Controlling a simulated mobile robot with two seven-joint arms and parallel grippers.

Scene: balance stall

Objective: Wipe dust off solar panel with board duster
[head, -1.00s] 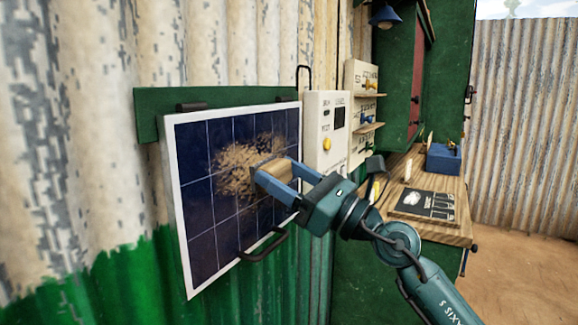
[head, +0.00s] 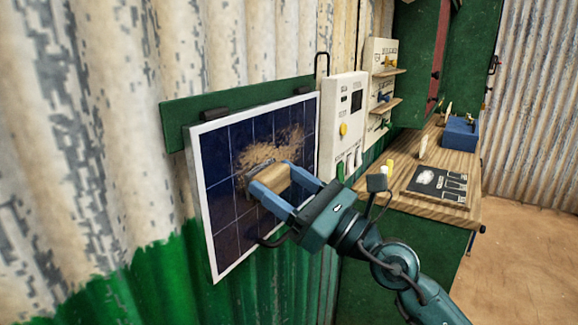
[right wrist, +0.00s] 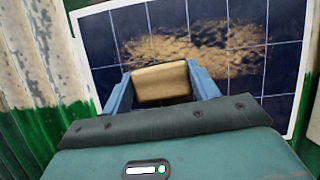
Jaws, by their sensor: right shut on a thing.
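The solar panel (head: 222,231) hangs upright on the corrugated wall, dark blue with a white frame and grid lines. A tan patch of dust (head: 272,153) covers part of its upper middle; it also shows in the right wrist view (right wrist: 215,42). My right gripper (head: 268,182) is shut on the board duster (head: 273,180), a block with a wooden-coloured back. The duster is at the panel's face, just below the dust; it also shows between the blue fingers in the right wrist view (right wrist: 160,83). Its wiping side is mostly hidden. My left gripper is out of view.
A white box with a yellow knob (head: 343,130) is mounted right of the panel. Further right is a wooden counter (head: 397,203) with a dark board (head: 438,186) and a blue box (head: 461,133).

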